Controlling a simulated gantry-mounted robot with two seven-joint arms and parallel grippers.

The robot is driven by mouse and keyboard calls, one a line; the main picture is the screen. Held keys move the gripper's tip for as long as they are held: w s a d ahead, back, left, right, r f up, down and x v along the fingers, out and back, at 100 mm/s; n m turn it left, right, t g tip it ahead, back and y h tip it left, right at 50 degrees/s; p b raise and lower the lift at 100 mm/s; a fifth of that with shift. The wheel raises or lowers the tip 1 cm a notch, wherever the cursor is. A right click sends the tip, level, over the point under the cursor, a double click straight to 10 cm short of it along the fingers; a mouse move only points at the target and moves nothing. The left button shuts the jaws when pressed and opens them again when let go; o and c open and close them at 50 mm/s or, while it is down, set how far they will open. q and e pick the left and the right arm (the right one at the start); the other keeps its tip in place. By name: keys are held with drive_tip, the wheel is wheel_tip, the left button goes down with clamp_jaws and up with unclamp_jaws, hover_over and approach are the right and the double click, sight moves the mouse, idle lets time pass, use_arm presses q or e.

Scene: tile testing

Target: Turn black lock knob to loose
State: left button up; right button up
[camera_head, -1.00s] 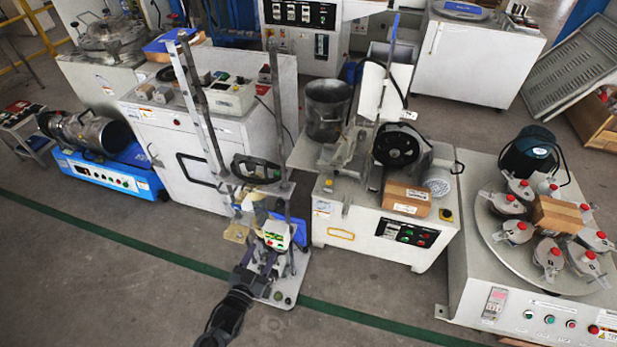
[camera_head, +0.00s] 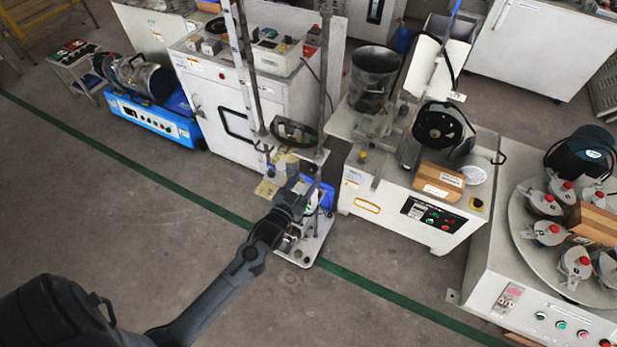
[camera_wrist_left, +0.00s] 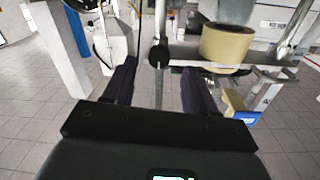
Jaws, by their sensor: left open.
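The black lock knob (camera_wrist_left: 158,55) shows in the left wrist view as a small dark round piece on the upright post of the test stand, just ahead of my fingers and between them. In the head view I cannot make out the knob; my gripper and the stand parts cover that area. My left gripper (camera_head: 305,184) is at the front of the tall stand, below its black ring (camera_head: 295,134). In the left wrist view my left gripper (camera_wrist_left: 158,78) is open with nothing between its fingers. My right gripper is out of view.
A tan cylinder (camera_wrist_left: 226,48) is mounted just right of the knob. The stand's base plate (camera_head: 301,251) rests on the floor. A white cabinet (camera_head: 216,106) stands left of it and a white machine (camera_head: 380,206) stands close on its right. The foreground floor is clear.

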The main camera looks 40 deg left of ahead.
sight(311, 172)
use_arm(q)
drive_tip(key=x, duration=0.3)
drive_tip(key=shift+w+b, duration=0.15)
drive_tip(key=shift+b, duration=0.2)
drive_tip(key=shift+w, duration=0.2)
drive_tip(key=c, duration=1.1)
drive_tip(key=shift+o, duration=0.2)
